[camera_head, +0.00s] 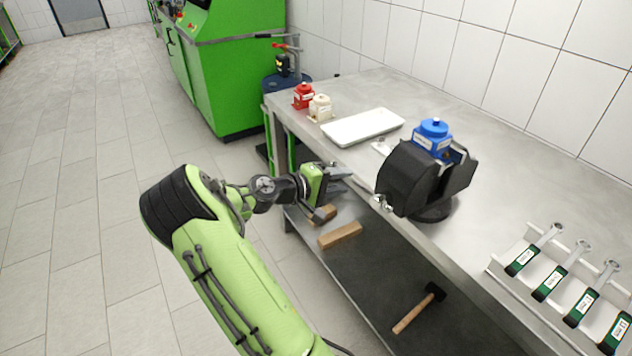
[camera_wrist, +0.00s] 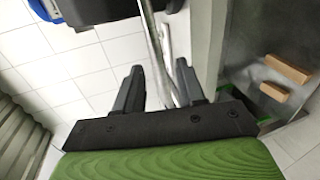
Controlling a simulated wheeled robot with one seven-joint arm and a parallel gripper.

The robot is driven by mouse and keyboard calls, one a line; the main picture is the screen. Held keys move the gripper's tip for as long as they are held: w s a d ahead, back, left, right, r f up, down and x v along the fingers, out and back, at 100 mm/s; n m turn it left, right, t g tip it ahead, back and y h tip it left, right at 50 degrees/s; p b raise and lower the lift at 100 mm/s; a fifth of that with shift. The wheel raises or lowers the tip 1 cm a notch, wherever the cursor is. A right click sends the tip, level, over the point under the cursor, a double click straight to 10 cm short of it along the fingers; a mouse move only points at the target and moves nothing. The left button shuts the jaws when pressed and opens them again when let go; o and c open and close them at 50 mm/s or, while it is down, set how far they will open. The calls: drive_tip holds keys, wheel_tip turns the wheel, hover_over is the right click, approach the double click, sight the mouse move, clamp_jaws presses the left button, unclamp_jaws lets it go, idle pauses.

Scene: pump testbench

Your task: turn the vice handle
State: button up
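The black vice (camera_head: 425,175) stands on the metal bench near its front edge, with a blue pump part (camera_head: 433,138) in its jaws. The silver vice handle (camera_head: 381,202) shows at its front left. My gripper (camera_head: 336,192) is just left of the handle, in front of the bench edge. In the wrist view, my gripper (camera_wrist: 160,80) has its two dark fingers apart. The silver handle bar (camera_wrist: 154,40) runs down the picture into the gap between them. I cannot tell whether either finger touches it. The vice body (camera_wrist: 100,12) shows at the top.
The bench top (camera_head: 480,165) holds a white tray (camera_head: 362,127), a red part (camera_head: 303,96), a cream part (camera_head: 320,107) and a rack (camera_head: 510,262) of green-handled tools. Wooden blocks (camera_head: 340,235) and a hammer (camera_head: 418,308) lie on the lower shelf. The floor at left is clear.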

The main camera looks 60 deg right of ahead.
drive_tip(key=p+v, duration=0.1)
drive_tip(key=v, duration=1)
drive_tip(key=shift+p, duration=0.35)
drive_tip(key=shift+s, duration=0.1)
